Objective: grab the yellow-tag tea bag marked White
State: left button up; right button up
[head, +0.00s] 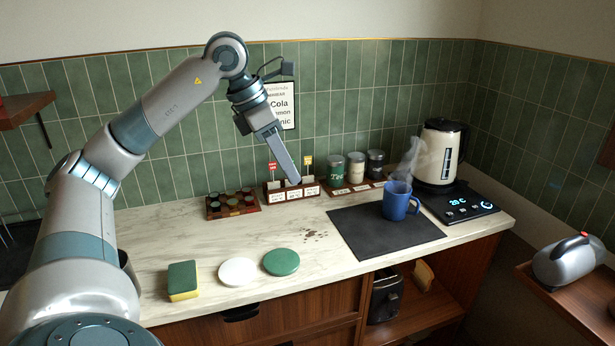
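A small wooden tea box (268,192) with white front labels stands on the counter near the tiled wall. A yellow tag (308,160) stands up from its right part and a red tag (272,166) from its left part. The print on the tags is too small to read, and the bags below are hidden in the box. My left gripper (294,180) points down at the middle of the box, between the two tags. Its fingers show edge-on, so I cannot tell whether they are open, shut or touching anything. My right gripper is out of view.
Three canisters (356,168) stand right of the box, and a dark tray of round pods (232,204) stands left. A steaming blue mug (396,203) is on a black mat (360,240). A kettle (440,152) stands behind. A sponge (183,280) and two discs (281,262) lie in front.

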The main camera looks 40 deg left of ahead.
aim_at(308, 160)
jog(key=i+j, duration=0.25)
jog(key=j, duration=0.15)
jog(key=i+j, duration=0.5)
jog(key=j, duration=0.25)
